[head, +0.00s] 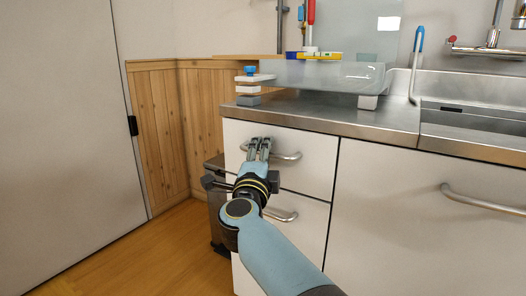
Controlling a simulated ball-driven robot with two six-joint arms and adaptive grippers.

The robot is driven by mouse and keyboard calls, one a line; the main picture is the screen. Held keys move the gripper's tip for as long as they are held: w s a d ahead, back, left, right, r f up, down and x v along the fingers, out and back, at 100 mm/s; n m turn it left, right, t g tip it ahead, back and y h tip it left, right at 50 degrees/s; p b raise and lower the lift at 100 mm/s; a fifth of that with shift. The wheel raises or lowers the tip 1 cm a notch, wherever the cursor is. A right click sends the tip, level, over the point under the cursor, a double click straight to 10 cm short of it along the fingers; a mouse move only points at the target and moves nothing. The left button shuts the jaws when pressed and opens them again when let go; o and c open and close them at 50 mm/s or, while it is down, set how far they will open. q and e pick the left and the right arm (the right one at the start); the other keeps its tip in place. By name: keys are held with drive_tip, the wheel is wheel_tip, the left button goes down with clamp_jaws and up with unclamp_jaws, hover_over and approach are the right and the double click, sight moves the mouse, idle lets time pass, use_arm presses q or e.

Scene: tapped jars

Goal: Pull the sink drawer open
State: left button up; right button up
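The sink cabinet's upper drawer (312,170) has a white front below the counter and looks closed, flush with the cabinet. Its curved metal handle (287,156) runs horizontally. My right gripper (259,142) is at the left part of this handle, its two dark fingers side by side and close together. The fingers cover part of the bar. I cannot tell whether they touch it or hook behind it. No object shows between them. My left gripper is not in view.
A lower drawer with a similar handle (282,214) is below, partly behind my arm. A wide cabinet door (425,215) is to the right. A dark bin (214,215) stands left of the drawers.

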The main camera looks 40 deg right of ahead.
drive_tip(key=shift+c, duration=0.2)
clamp_jaws()
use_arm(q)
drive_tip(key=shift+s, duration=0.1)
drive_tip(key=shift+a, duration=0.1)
use_arm(e)
drive_tip(key=shift+a, duration=0.1)
